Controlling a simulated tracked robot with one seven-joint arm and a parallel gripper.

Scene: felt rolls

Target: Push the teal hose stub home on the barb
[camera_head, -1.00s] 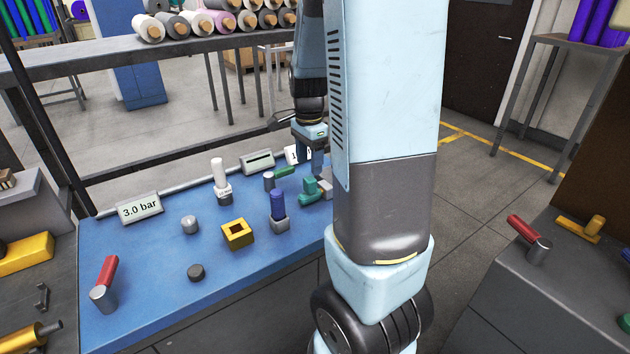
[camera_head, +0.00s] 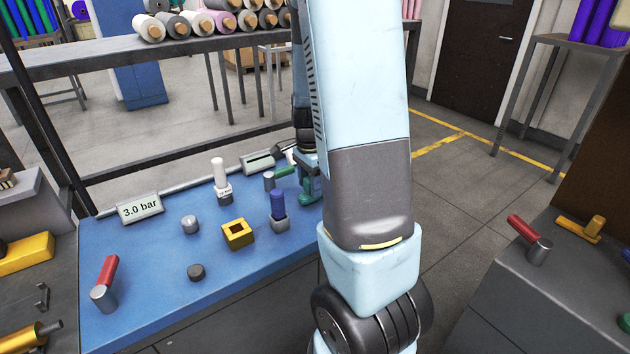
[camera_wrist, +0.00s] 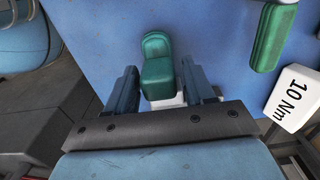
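The teal hose stub (camera_wrist: 157,76) shows in the wrist view between my fingers, with a rounded upright end and a blockier near part. A light grey piece (camera_wrist: 168,102), perhaps the barb's mount, shows just under its near end; the barb itself I cannot make out. My gripper (camera_wrist: 159,68) is open, one finger on each side of the stub, with narrow gaps showing. In the head view the stub (camera_head: 310,204) is partly hidden behind my gripper and arm, at the right part of the blue bench top.
A green handle (camera_wrist: 271,38) and a "10 Nm" sign (camera_wrist: 297,97) lie to the right in the wrist view. In the head view, a blue peg in a grey base (camera_head: 278,206) and a yellow square block (camera_head: 238,234) stand left of my gripper.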

